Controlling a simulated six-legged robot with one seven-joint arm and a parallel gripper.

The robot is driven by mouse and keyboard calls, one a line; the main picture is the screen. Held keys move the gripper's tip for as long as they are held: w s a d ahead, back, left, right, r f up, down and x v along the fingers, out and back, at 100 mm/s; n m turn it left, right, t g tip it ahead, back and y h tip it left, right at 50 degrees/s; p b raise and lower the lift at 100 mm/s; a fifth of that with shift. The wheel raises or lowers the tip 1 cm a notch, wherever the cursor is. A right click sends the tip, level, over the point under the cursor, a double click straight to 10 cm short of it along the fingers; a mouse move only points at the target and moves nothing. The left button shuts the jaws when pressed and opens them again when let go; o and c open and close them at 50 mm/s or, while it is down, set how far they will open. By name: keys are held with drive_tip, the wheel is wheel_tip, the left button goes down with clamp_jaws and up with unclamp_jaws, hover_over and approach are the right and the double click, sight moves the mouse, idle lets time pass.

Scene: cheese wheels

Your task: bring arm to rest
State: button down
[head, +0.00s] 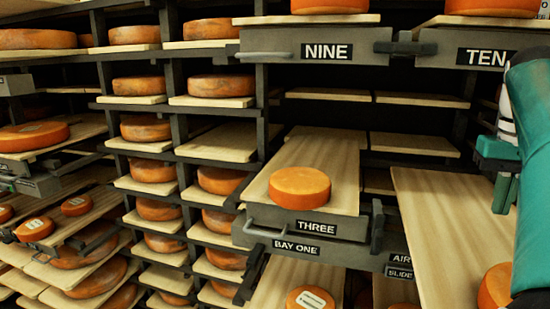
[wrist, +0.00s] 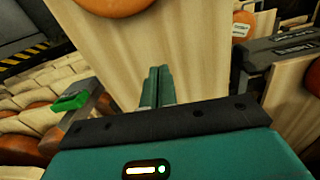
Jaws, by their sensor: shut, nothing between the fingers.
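My gripper (wrist: 157,72) shows in the wrist view with its two teal fingers together and nothing between them. A pale wooden board lies beyond the fingertips, and I cannot tell the gap to it. In the head view my teal arm runs down the right edge, in front of the shelving. Teal and dark parts of it also show just left of the arm, beside the board on the right (head: 445,215). The fingertips cannot be made out clearly there.
An orange cheese wheel (head: 300,187) sits on the pulled-out board marked THREE (head: 318,226). Another cheese wheel (head: 496,288) lies low on the right board, close to my arm. Racks of cheese fill the left. Drawer NINE (head: 326,51) and drawer TEN (head: 486,57) jut out above.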

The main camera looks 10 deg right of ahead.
drive_tip(key=w+a+f, duration=0.1)
drive_tip(key=w+a, duration=0.1)
drive_tip(key=a, duration=0.1)
drive_tip(key=w+a+f+n, duration=0.1)
drive_tip(key=w+a, duration=0.1)
drive_tip(key=a, duration=0.1)
drive_tip(key=w+a+f+n+h, duration=0.1)
drive_tip(key=w+a+f, duration=0.1)
drive_tip(key=a, duration=0.1)
drive_tip(key=shift+w, duration=0.15)
drive_tip(key=w+a+f+n+t+h, duration=0.1)
drive_tip(key=a+f, duration=0.2)
drive_tip(key=a, duration=0.2)
drive_tip(key=w+a+f+n, duration=0.1)
drive_tip(key=a+f+n, duration=0.15)
drive_tip(key=a, duration=0.35)
drive_tip(key=s+a+f+t+y, duration=0.1)
drive_tip(key=s+a+f+t, duration=0.1)
drive_tip(key=s+a+f, duration=0.2)
drive_tip(key=s+a+f+n+t+y, duration=0.1)
drive_tip(key=s+a+f, duration=0.3)
drive_tip(key=a+f, duration=0.4)
drive_tip(key=shift+s+a+f+t, duration=0.25)
drive_tip(key=shift+s+a+t, duration=0.25)
drive_tip(key=shift+t, duration=0.4)
drive_tip(key=shift+d+n, duration=0.1)
drive_tip(key=shift+n, duration=0.15)
